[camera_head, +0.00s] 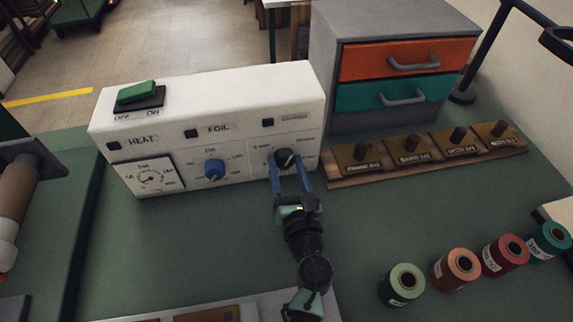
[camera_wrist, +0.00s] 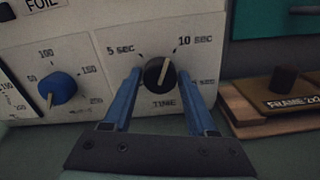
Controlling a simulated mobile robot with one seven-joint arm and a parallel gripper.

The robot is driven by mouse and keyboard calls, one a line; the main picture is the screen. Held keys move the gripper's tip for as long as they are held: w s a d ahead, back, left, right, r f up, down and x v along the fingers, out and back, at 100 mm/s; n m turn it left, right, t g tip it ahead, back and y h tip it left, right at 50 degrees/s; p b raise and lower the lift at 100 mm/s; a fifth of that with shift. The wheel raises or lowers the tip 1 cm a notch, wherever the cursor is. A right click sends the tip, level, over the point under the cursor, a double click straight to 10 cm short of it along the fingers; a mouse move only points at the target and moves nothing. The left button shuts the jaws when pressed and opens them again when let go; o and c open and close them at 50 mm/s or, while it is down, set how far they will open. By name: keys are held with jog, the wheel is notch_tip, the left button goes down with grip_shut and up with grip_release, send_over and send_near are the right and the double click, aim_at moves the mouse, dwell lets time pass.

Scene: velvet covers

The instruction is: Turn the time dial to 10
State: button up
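The time dial is a round black knob (camera_wrist: 160,73) with a pale pointer, on the right of the white control box (camera_head: 212,95). In the wrist view its pointer tilts up and slightly right, between the "5 sec" and "10 sec" labels and nearer "10 sec". In the head view the dial (camera_head: 285,158) is partly hidden by my gripper (camera_head: 288,163). My gripper's two blue fingers (camera_wrist: 160,76) stand on the left and right sides of the knob, with the knob between the tips. I cannot tell whether they touch it.
A blue foil dial (camera_head: 214,169), a heat gauge (camera_head: 149,178) and a green switch (camera_head: 137,92) are also on the box. To the right are a wooden stamp rack (camera_head: 345,182) and a drawer unit (camera_head: 345,117). Several foil rolls (camera_head: 404,281) stand at the front right.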

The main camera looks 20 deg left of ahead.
grip_shut()
jog(key=shift+r+m+p, duration=0.15)
jog(key=shift+m+p, duration=0.45)
jog(key=shift+p, duration=0.05)
jog(key=shift+f+m+p, duration=0.2)
jog(key=shift+m+p, duration=0.2)
jog(key=shift+m, duration=0.6)
jog(key=shift+o, duration=2.3)
grip_release()
jog(key=v, duration=1.3)
